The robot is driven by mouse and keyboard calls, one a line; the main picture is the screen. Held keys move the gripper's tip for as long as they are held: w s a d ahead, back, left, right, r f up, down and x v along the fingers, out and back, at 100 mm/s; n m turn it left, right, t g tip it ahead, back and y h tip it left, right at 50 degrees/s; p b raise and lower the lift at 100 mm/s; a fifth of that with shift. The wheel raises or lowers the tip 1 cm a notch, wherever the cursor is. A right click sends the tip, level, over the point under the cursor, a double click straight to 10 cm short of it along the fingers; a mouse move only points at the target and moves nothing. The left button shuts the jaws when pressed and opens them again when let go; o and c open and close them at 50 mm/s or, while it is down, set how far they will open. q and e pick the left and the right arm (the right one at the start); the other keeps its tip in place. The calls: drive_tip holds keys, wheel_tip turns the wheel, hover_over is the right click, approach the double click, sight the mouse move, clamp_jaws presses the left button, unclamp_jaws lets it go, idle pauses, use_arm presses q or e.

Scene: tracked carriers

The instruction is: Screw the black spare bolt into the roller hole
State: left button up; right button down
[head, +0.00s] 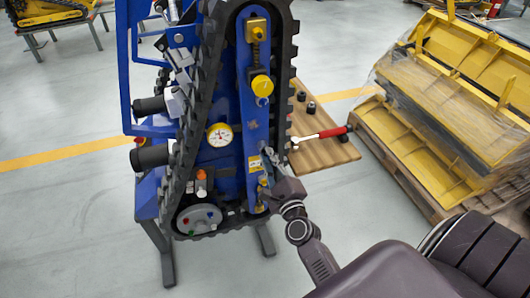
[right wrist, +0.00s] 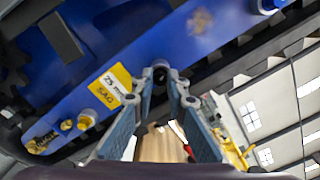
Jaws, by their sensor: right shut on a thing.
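My left gripper is not in view.
A wooden board (head: 332,155) right of the carrier bears a red-handled wrench (head: 322,135) and several small black parts (head: 311,107). The black track (head: 282,60) runs round the frame. A pallet with yellow parts (head: 440,100) stands at the right.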

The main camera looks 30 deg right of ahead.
drive_tip(key=shift+f, duration=0.15)
drive_tip(key=m+b, duration=0.1)
drive_tip(key=m, duration=0.8)
drive_tip(key=shift+m, duration=0.4)
drive_tip(key=c, duration=2.1)
unclamp_jaws()
